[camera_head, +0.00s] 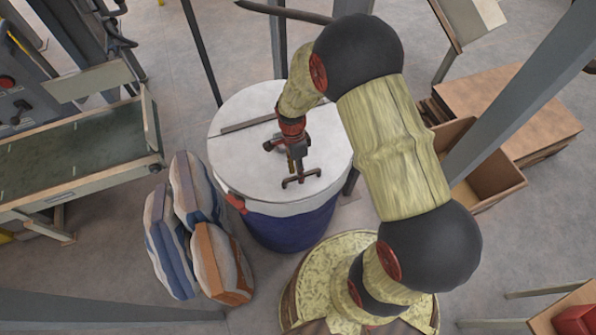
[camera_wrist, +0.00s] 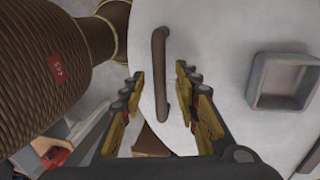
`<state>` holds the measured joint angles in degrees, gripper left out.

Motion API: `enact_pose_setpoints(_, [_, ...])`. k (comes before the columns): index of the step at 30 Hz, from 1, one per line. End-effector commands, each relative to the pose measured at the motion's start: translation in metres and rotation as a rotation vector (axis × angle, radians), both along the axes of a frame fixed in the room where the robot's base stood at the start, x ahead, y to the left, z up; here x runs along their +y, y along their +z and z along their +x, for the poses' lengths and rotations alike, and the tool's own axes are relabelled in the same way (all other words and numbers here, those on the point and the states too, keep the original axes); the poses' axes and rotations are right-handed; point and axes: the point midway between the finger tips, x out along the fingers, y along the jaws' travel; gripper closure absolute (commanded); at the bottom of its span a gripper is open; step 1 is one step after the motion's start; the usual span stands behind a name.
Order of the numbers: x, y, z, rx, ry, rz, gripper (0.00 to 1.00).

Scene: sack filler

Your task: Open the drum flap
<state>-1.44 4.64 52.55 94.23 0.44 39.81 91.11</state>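The drum (camera_head: 290,228) has a blue body and a pale grey-white lid, or flap (camera_head: 240,152), which lies flat and closed on top. A dark bar handle (camera_head: 301,179) stands on the lid near its front edge. My gripper (camera_head: 293,165) is above the lid, just behind the handle in the head view. In the wrist view my gripper (camera_wrist: 160,76) is open, with one finger on each side of the brown handle (camera_wrist: 160,50). Gaps show on both sides of the handle. The wrist view also shows the pale lid (camera_wrist: 225,30). I cannot tell the fingers' height over the lid.
A square recessed fitting (camera_wrist: 281,81) sits on the lid, right of the handle in the wrist view. Striped sacks (camera_head: 190,220) lean close to the drum's left. A conveyor (camera_head: 75,155) stands further left. Wooden boxes (camera_head: 515,105) and a grey post (camera_head: 530,85) are at right.

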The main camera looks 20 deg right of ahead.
Motion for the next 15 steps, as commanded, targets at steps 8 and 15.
enact_pose_setpoints(8, [0.0, -0.0023, -0.0003, -0.001, 0.0, 0.0, 0.69])
enact_pose_setpoints(15, [0.0, -0.0023, -0.0004, 0.0, 0.0, 0.0, 0.81])
